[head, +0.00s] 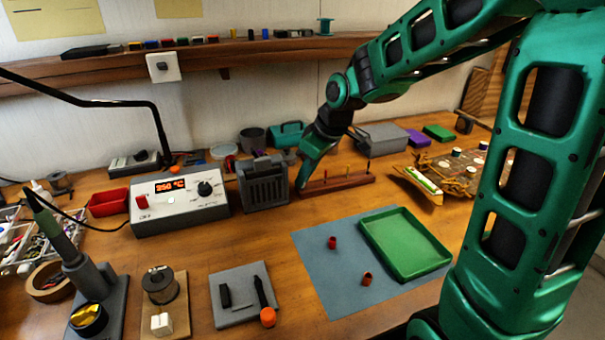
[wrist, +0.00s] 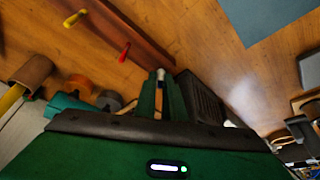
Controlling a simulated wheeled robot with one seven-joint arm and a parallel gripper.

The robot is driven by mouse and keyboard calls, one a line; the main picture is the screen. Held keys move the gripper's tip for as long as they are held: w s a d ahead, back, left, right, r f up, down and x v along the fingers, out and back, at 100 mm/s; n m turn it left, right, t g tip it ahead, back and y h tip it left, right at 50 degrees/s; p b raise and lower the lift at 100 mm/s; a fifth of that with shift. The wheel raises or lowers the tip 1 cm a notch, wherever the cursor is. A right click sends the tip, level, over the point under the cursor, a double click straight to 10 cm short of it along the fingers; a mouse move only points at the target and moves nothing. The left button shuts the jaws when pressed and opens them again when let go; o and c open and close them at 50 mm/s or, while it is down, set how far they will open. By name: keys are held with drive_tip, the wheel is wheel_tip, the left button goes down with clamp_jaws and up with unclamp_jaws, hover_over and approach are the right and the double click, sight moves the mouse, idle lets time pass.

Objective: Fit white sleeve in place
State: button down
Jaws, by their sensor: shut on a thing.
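A long reddish-brown wooden rack (head: 345,183) with thin upright pegs lies on the workbench; it also shows in the wrist view (wrist: 140,38). In the wrist view a yellow peg (wrist: 76,18) and a red peg (wrist: 124,52) stand clear of my gripper. My gripper (head: 303,183) points down at the rack's left end in the head view. Its green fingers are shut on a small whitish piece (wrist: 160,74), seemingly the white sleeve, mostly hidden between them. I cannot tell whether it is around a peg or above the rack.
A grey slotted box (head: 263,184) stands close left of my gripper. Two small red sleeves (head: 332,242) and a green tray (head: 405,244) lie on the blue-grey mat (head: 318,275). A soldering station (head: 180,205) is at left.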

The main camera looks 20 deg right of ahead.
drive_tip(key=shift+f, duration=0.15)
drive_tip(key=c, duration=1.4)
unclamp_jaws()
drive_tip(key=shift+o, duration=0.2)
drive_tip(key=v, duration=0.9)
drive_tip(key=shift+w+a, duration=0.2)
drive_tip(key=shift+w, duration=0.1)
idle(0.4)
